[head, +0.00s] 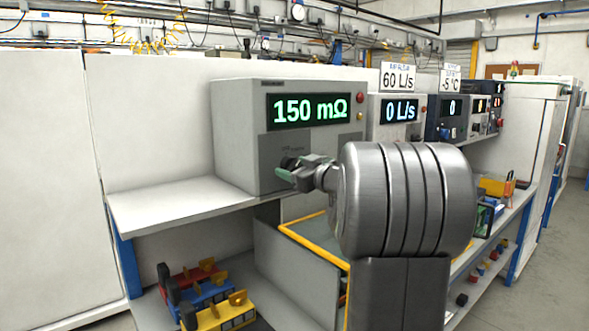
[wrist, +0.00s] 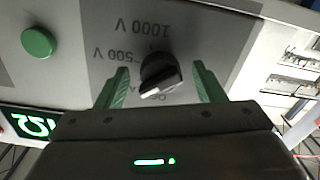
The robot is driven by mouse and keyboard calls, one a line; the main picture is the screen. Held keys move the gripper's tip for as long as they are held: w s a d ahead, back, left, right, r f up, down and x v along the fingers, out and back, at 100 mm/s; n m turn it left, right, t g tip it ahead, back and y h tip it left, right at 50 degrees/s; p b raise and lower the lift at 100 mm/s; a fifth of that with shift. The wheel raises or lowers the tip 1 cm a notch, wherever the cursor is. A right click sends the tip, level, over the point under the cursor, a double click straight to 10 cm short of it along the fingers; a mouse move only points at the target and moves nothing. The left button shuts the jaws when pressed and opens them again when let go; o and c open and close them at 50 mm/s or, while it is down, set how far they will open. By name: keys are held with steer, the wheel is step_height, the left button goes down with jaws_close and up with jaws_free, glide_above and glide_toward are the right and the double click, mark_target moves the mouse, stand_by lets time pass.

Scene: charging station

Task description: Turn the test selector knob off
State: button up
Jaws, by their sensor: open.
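The test selector knob (wrist: 160,74) is black with a pale pointer edge. It sits on the grey front panel of the tester (head: 232,130), whose display reads 150 mΩ. In the wrist view the panel appears upside down, with 1000 V and 500 V printed by the knob and another label partly hidden below it. My gripper (wrist: 162,88) is open, its green fingers on either side of the knob, with visible gaps and no clear contact. In the head view my gripper (head: 297,172) is at the panel's lower part and mostly hides the knob.
A green button (wrist: 38,41) is beside the knob on the panel. A white shelf (head: 165,205) extends left of the tester. A second unit reading 0 L/s (head: 398,110) stands to the right. Red, blue and yellow devices (head: 205,298) lie on the lower shelf.

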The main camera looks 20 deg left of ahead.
steer(key=shift+a, duration=0.1)
steer(key=c, duration=1)
steer(key=shift+o, duration=0.2)
steer(key=shift+w+n, duration=0.1)
steer(key=shift+n, duration=0.2)
steer(key=n, duration=0.4)
steer(key=shift+n, duration=0.4)
steer(key=shift+n+b, duration=0.6)
steer(key=shift+n, duration=1.6)
steer(key=o, duration=1)
steer(key=shift+c, duration=0.2)
steer(key=shift+d+r, duration=0.1)
steer(key=shift+d, duration=0.1)
